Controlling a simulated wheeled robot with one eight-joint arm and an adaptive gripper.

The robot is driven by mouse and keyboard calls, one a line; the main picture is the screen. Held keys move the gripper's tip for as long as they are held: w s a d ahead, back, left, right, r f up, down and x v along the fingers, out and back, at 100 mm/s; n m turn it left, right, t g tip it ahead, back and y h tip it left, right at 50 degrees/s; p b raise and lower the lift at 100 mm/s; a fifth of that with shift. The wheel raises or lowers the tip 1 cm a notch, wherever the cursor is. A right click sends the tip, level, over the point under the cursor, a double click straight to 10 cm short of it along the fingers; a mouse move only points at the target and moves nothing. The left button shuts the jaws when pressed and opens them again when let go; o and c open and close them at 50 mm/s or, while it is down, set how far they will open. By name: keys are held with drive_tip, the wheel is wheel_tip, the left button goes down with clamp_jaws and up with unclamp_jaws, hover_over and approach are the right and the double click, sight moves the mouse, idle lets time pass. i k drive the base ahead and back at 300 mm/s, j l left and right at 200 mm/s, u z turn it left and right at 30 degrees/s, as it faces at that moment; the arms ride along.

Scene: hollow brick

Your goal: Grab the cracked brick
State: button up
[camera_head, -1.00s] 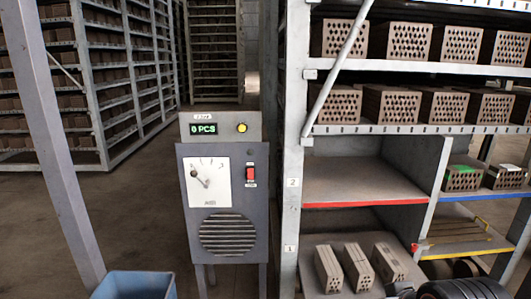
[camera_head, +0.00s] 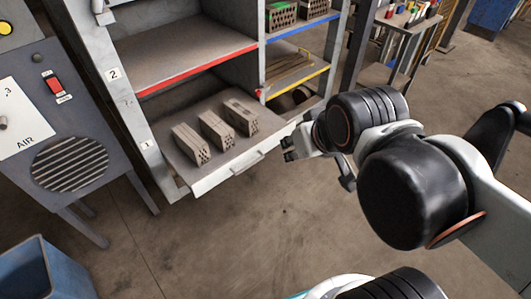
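Three hollow bricks lie side by side on a pulled-out tray (camera_head: 226,172) at the bottom of the shelf: a left brick (camera_head: 188,144), a middle brick (camera_head: 216,129) and a right brick (camera_head: 240,116). The right brick has dark marks on its top that may be a crack; the picture is too small to be sure. My gripper (camera_head: 288,149) is to the right of the tray, apart from the bricks. Its two dark fingertips look spread, with nothing between them.
A red-edged shelf (camera_head: 185,55) hangs above the tray. A yellow-edged shelf (camera_head: 295,75) and a blue-edged shelf (camera_head: 305,27) with bricks stand to its right. A grey machine (camera_head: 60,130) and blue bin (camera_head: 45,270) are at left. Floor before the tray is clear.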

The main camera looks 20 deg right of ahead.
sight(220, 134)
drive_tip(key=j, duration=0.75)
drive_tip(key=i+j, duration=0.1)
drive_tip(key=j, duration=0.6)
